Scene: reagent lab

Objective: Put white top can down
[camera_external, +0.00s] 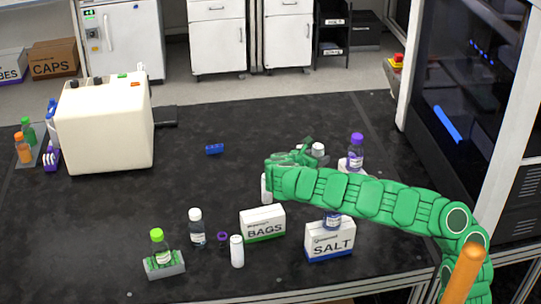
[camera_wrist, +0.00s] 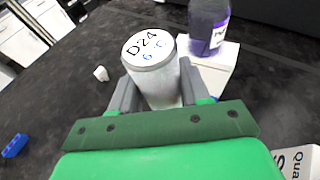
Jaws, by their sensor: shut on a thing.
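The white top can (camera_wrist: 152,70) is between the fingers of my gripper (camera_wrist: 152,95) in the wrist view. Its round top is marked "D24" with smaller blue writing. My gripper is shut on its sides. In the external view the can's pale top (camera_external: 318,148) shows just beyond my gripper (camera_external: 308,155), above the middle of the black bench (camera_external: 90,225). The can's bottom is hidden, so I cannot tell whether it touches the bench.
A purple-capped bottle (camera_external: 356,150) stands on a white box close right of the can. The BAGS box (camera_external: 263,222), SALT box (camera_external: 330,242), a white-capped bottle (camera_external: 196,228) and white cylinder (camera_external: 237,252) stand in front. A blue block (camera_external: 214,149) lies left, with clear bench around it.

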